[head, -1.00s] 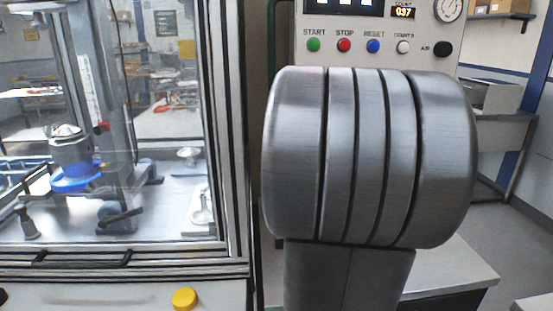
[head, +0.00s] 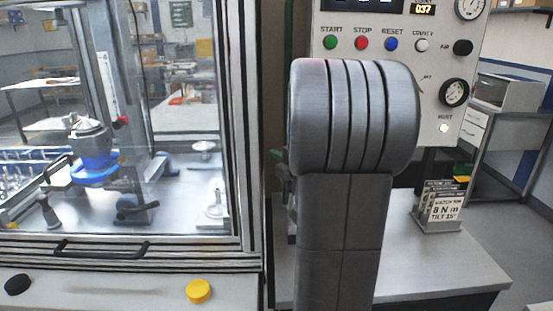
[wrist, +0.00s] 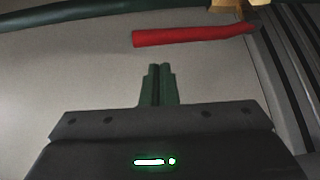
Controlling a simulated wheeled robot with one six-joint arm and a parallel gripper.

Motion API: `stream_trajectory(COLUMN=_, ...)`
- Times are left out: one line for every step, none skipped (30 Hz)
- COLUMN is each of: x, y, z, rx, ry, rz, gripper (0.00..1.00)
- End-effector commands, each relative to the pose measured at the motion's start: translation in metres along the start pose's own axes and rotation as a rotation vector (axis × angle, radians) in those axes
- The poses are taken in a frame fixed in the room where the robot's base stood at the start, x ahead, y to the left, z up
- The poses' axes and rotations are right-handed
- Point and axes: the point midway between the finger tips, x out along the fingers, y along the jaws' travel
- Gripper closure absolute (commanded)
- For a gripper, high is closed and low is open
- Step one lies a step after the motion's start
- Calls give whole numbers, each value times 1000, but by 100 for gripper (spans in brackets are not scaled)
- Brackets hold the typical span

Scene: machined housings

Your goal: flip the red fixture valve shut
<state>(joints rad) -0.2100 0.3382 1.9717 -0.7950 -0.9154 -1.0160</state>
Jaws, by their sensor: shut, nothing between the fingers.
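The red valve handle (wrist: 190,37) shows in the wrist view as a bar lying almost level, its free end to the left. Its right end meets a brass-coloured fitting (wrist: 228,5) at the top edge, mostly cut off. My gripper (wrist: 158,68) is shut and empty, its green fingertips a little below the handle in the picture. A gap shows between them; whether they are level in depth I cannot tell. In the head view my own arm covers the gripper, and I cannot make out the valve.
A dark green pipe (wrist: 90,10) crosses the top of the wrist view; dark metal rails run down its right side. In the head view a glazed machine enclosure (head: 252,150) stands left. A button panel (head: 438,100) stands behind my arm, and a card holder (head: 440,207) sits on the bench.

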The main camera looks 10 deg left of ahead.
Motion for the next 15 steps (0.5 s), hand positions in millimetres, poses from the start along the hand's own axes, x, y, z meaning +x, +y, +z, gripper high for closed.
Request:
stream_trajectory(x=-2, y=1, z=6, rx=1, ry=-3, rz=-1, gripper=100)
stream_trajectory(x=-3, y=1, z=9, rx=1, ry=-3, rz=-2, gripper=100)
stream_trajectory(x=-4, y=1, z=12, rx=1, ry=-3, rz=-1, gripper=100)
stream_trajectory(x=-5, y=1, z=14, rx=1, ry=-3, rz=0, gripper=100)
stream_trajectory(x=-6, y=1, z=15, rx=1, ry=-2, rz=0, gripper=100)
stream_trajectory(x=-6, y=1, z=18, rx=1, ry=-2, rz=0, gripper=100)
stream_trajectory(x=-7, y=1, z=19, rx=1, ry=-2, rz=0, gripper=100)
stream_trajectory(x=-7, y=1, z=20, rx=1, ry=-2, rz=-1, gripper=100)
stream_trajectory(x=-8, y=0, z=20, rx=1, ry=-1, rz=-1, gripper=100)
stream_trajectory(x=-8, y=0, z=21, rx=1, ry=-1, rz=-1, gripper=100)
stream_trajectory(x=-8, y=0, z=21, rx=1, ry=0, rz=0, gripper=100)
stream_trajectory(x=-8, y=0, z=21, rx=1, ry=0, rz=0, gripper=100)
stream_trajectory(x=-8, y=0, z=21, rx=1, ry=0, rz=0, gripper=100)
stream_trajectory(x=-8, y=0, z=21, rx=1, ry=0, rz=0, gripper=100)
stream_trajectory(x=-8, y=0, z=21, rx=1, ry=0, rz=0, gripper=100)
